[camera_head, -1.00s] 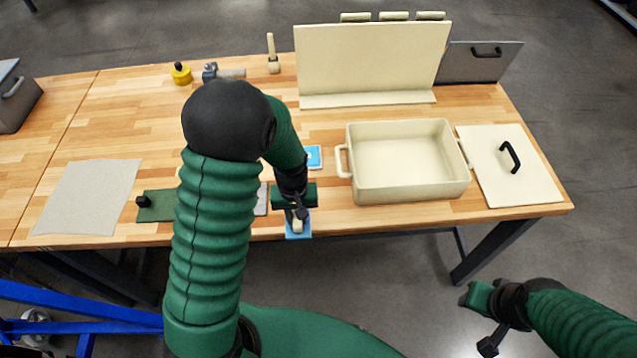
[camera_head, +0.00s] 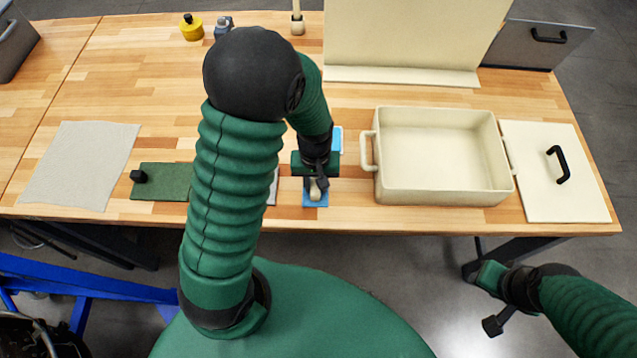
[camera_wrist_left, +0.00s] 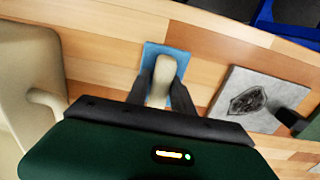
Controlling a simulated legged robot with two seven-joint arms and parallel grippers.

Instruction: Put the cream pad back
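The cream pad (camera_head: 315,191) is a small rounded cream piece above a blue square (camera_head: 316,203), near the table's front edge. In the left wrist view the cream pad (camera_wrist_left: 163,78) stands between the dark fingers of my left gripper (camera_wrist_left: 162,90), which appear shut against its sides. The blue square (camera_wrist_left: 152,53) shows beneath it. In the head view my left gripper (camera_head: 317,183) points down there. I cannot tell whether the blue square touches the table. My right gripper (camera_head: 482,274) hangs off the table's front at lower right; its fingers are unclear.
A cream bin (camera_head: 438,199) stands to the right, with a cream lid (camera_head: 537,188) beside it. Another blue square (camera_head: 338,138) lies behind my gripper. A grey plate (camera_wrist_left: 252,98), a green plate (camera_head: 165,184) and a grey cloth (camera_head: 80,165) lie left.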

